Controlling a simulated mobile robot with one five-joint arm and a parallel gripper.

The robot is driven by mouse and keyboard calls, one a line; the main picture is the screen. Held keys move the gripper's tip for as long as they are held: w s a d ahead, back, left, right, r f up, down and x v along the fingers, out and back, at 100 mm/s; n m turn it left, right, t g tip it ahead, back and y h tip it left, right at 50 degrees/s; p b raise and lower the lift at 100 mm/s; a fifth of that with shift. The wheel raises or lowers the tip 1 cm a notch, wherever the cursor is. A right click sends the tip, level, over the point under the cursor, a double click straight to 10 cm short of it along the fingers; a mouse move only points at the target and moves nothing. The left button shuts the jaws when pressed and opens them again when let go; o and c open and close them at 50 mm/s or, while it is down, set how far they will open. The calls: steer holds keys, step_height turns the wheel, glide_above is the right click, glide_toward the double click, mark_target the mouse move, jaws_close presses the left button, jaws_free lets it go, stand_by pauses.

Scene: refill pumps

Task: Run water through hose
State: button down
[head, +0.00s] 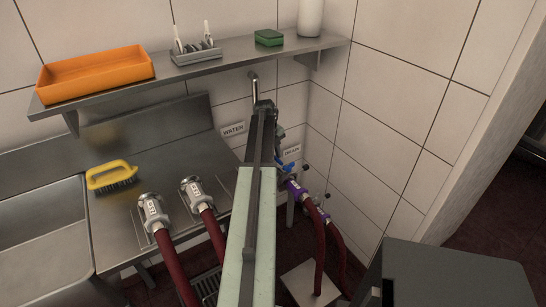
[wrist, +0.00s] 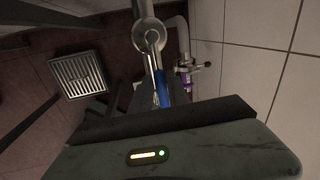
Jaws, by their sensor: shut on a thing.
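My gripper (wrist: 158,98) is shut on a blue valve lever (wrist: 163,86) below a metal pipe (wrist: 149,38) in the wrist view. The dark jaws hide part of the lever. In the head view my arm covers the jaws; a blue lever part (head: 291,167) shows right of it. A metal pipe (head: 254,86) comes from the wall near the "WATER" label (head: 233,129). Dark red hoses with purple collars (head: 297,188) hang right of my arm near the "DRAIN" label (head: 292,151). No water flow is visible.
A shelf (head: 200,70) above holds an orange tray (head: 95,75), a grey holder (head: 196,55), a green sponge (head: 269,38) and a white bottle (head: 310,18). A yellow brush (head: 111,176) lies beside the sink (head: 40,240). A floor grate (wrist: 78,74) lies left. A tiled wall is close on the right.

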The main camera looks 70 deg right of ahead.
steer(key=shift+s+a, duration=0.15)
steer(key=shift+s, duration=0.05)
steer(key=c, duration=1.3)
jaws_free()
steer(key=shift+s, duration=0.15)
step_height(320, 180, up, 8)
steer(key=w+a+p, duration=0.1)
steer(key=p, duration=0.6)
steer(key=shift+f+p, duration=0.2)
steer(key=shift+p, duration=0.15)
